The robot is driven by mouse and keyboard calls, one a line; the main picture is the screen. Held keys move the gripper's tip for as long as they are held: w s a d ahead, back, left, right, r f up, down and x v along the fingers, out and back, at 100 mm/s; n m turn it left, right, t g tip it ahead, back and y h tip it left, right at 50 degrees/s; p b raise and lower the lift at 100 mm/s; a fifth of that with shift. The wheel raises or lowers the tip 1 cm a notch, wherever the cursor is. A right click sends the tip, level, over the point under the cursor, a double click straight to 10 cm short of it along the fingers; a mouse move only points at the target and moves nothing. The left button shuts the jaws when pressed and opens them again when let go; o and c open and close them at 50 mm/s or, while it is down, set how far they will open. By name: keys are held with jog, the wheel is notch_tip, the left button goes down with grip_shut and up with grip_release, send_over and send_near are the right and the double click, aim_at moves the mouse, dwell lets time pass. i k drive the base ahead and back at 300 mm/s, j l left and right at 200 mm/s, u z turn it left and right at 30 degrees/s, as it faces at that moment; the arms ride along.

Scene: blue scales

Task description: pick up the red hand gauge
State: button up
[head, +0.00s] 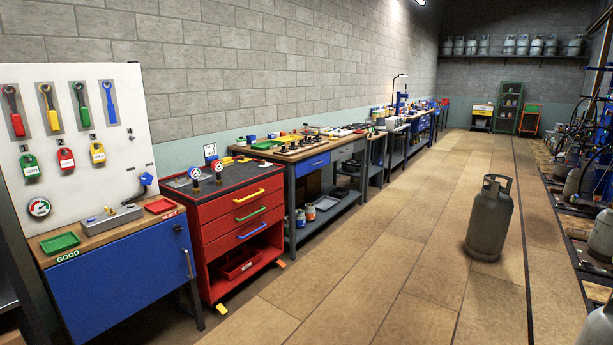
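The left one (195,174) and the right one (218,167) both show white faces with some red, too small to tell which is the red hand gauge. My gripper is not in view.
The red cart (245,225) has drawers with yellow, green and blue handles. The blue cabinet (125,280) carries a green tray (60,243), a red tray (160,206) and a grey device (108,219).

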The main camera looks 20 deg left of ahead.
aim_at(217, 166)
jog(key=u, duration=1.7)
jog(key=i+l, duration=0.25)
jog(key=i, duration=0.25)
jog(key=i+l, duration=0.2)
jog(key=i, duration=0.35)
jog(key=i+l, duration=0.25)
jog(key=i, duration=0.25)
jog(key=i+l, duration=0.25)
jog(key=i, duration=0.25)
jog(key=i+l, duration=0.2)
jog(key=i, duration=0.35)
jog(key=i+l, duration=0.25)
jog(key=i, duration=0.25)
jog(key=i+l, duration=0.2)
jog(key=i, duration=0.3)
